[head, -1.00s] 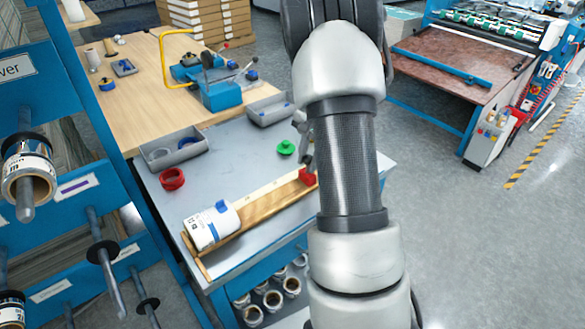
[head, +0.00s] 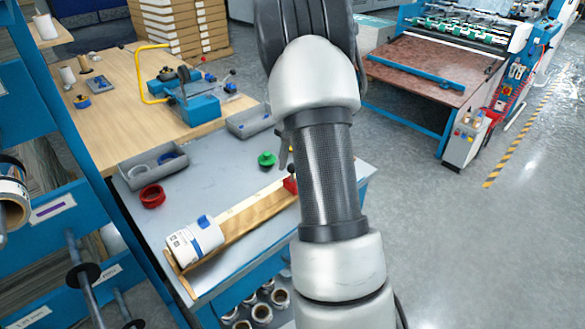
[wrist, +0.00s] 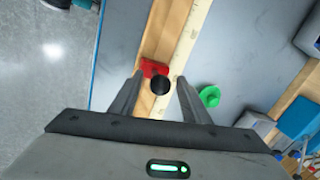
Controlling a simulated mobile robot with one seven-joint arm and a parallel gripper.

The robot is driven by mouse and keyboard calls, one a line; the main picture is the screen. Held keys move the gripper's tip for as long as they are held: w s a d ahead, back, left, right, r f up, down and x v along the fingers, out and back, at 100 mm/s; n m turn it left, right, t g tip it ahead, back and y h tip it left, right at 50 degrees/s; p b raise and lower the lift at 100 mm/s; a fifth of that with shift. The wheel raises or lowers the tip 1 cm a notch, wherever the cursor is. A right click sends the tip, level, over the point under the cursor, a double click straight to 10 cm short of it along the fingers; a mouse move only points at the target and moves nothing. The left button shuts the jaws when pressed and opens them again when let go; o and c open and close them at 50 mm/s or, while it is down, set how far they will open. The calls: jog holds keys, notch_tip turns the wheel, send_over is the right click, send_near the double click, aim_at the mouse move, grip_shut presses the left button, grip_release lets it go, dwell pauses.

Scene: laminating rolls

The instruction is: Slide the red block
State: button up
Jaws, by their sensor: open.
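The red block (head: 291,186) is on the wooden board (head: 252,219) near its right end, partly hidden by my arm in the head view. In the wrist view the red block (wrist: 152,68) lies across the board (wrist: 165,38), just beyond my fingertips. A round black part shows beside it. My gripper (wrist: 158,88) is open, its fingers spread on either side of the board. I cannot tell whether the fingers touch anything. A white roll with a blue piece on it (head: 195,241) sits at the board's left end.
A green knob (head: 267,160) and a red ring (head: 152,196) stand on the grey table. Two grey trays (head: 250,120) lie along its back edge. A pale measuring strip runs along the board. A blue rack is at left.

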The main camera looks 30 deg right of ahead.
jog(key=s+d+r+p, duration=0.1)
jog(key=s+r+p, duration=0.1)
jog(key=r, duration=1.4)
jog(key=shift+s+d+r, duration=0.15)
jog(key=shift+s+r, duration=0.25)
jog(key=shift+s, duration=0.15)
jog(key=s+a+r+n+t+p, duration=0.1)
jog(key=s+a+r+n+p, duration=0.25)
jog(key=a+r, duration=0.6)
jog(key=s+a+r+n+t+p, duration=0.1)
jog(key=s+a+r+n+p, duration=0.3)
jog(key=s+a, duration=0.3)
jog(key=s+a+r+n+t+p, duration=0.1)
jog(key=s+a+r+n+p, duration=0.3)
jog(key=s+a, duration=0.4)
jog(key=s+r+n, duration=0.1)
jog(key=s+n, duration=0.1)
jog(key=s, duration=0.2)
jog(key=shift+t+h, duration=0.3)
jog(key=shift+h, duration=0.1)
jog(key=shift+a, duration=0.1)
